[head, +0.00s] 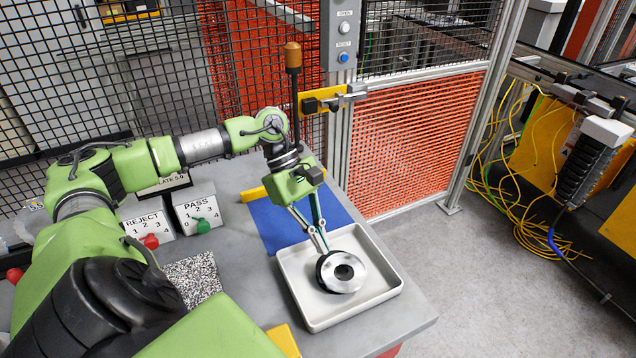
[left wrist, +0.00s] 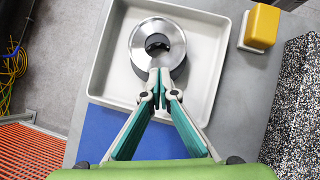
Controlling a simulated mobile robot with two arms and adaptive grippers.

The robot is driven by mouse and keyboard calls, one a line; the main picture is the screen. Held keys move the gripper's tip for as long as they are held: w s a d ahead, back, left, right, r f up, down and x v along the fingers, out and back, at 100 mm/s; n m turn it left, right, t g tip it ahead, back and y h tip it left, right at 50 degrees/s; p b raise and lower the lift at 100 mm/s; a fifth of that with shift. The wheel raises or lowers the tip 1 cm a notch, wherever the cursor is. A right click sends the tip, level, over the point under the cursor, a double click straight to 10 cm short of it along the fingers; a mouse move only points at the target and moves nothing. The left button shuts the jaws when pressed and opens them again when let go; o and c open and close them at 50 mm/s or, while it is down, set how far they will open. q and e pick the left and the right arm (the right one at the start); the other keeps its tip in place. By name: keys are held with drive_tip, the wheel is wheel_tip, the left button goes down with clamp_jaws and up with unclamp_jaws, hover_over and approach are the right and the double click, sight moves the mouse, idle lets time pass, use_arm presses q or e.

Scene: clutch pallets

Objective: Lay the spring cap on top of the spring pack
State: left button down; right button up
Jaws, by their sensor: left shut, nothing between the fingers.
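A round silver ring-shaped part (head: 353,268) with a dark side and a dark centre hole sits in a white tray (head: 386,300). It also shows in the left wrist view (left wrist: 140,44). I cannot tell the spring cap and the spring pack apart here; the silver top and dark side may be two stacked parts. My left gripper (head: 325,248) is shut and empty, pointing down with its fingertips at the ring's edge. In the left wrist view the left gripper (left wrist: 160,76) overlaps the ring's near edge; contact is unclear. My right gripper is not in view.
The tray stands on a grey table beside a blue mat (head: 275,226). REJECT (head: 147,222) and PASS (head: 197,211) boxes, a speckled block (head: 192,278) and a yellow block (left wrist: 262,24) are nearby. A mesh fence (head: 420,140) stands behind. The tray's right side is clear.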

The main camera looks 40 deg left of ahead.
sight(347, 275)
use_arm(q)
drive_tip(key=d+p, duration=0.3)
drive_tip(key=d, duration=0.5)
drive_tip(key=shift+s+p, duration=0.15)
drive_tip(key=shift+p, duration=0.25)
drive_tip(key=shift+f+b, duration=0.7)
drive_tip(key=shift+f, duration=0.2)
drive_tip(key=shift+a, duration=0.15)
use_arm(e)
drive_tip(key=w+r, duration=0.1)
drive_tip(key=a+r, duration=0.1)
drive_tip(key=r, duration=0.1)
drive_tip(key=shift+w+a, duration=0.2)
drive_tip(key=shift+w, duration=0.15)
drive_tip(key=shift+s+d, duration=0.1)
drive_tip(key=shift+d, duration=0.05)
use_arm(q)
drive_tip(key=shift+a+f+b, duration=0.25)
drive_tip(key=shift+a+b, duration=0.35)
drive_tip(key=shift+b, duration=0.2)
drive_tip(key=shift+a, duration=0.35)
drive_tip(key=shift+a+r, duration=0.1)
drive_tip(key=shift+r, duration=0.1)
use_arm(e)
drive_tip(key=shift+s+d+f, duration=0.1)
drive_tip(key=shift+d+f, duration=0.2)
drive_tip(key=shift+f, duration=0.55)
